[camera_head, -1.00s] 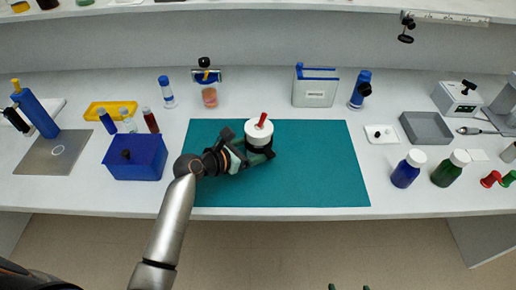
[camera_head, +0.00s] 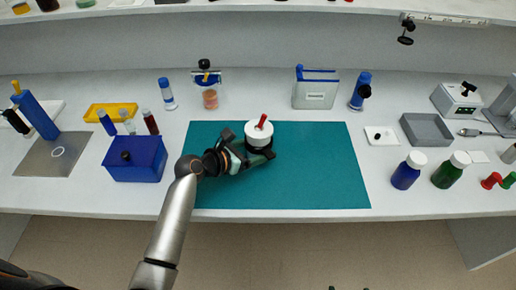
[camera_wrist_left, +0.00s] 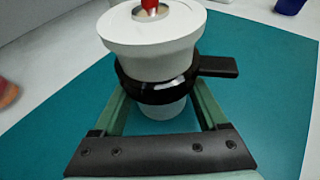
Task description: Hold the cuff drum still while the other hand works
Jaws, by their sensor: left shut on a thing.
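The cuff drum (camera_head: 259,135) is a white, flanged drum with a black band around its lower part and a red piece sticking up from its top. It stands on the teal mat (camera_head: 320,165), near the mat's middle left. My left gripper (camera_head: 256,155) is shut on the drum low down, at the black band. In the left wrist view the drum (camera_wrist_left: 155,45) sits between the green fingers, with a black tab jutting to the right. My right gripper (camera_head: 349,288) barely shows at the bottom edge as two green fingertips apart, with nothing visible between them.
A blue box (camera_head: 135,160) stands left of the mat. A clamped jar (camera_head: 209,90) and a grey container (camera_head: 315,90) stand behind it. Blue (camera_head: 405,173) and green (camera_head: 447,174) bottles stand to the right. The mat's right half is clear.

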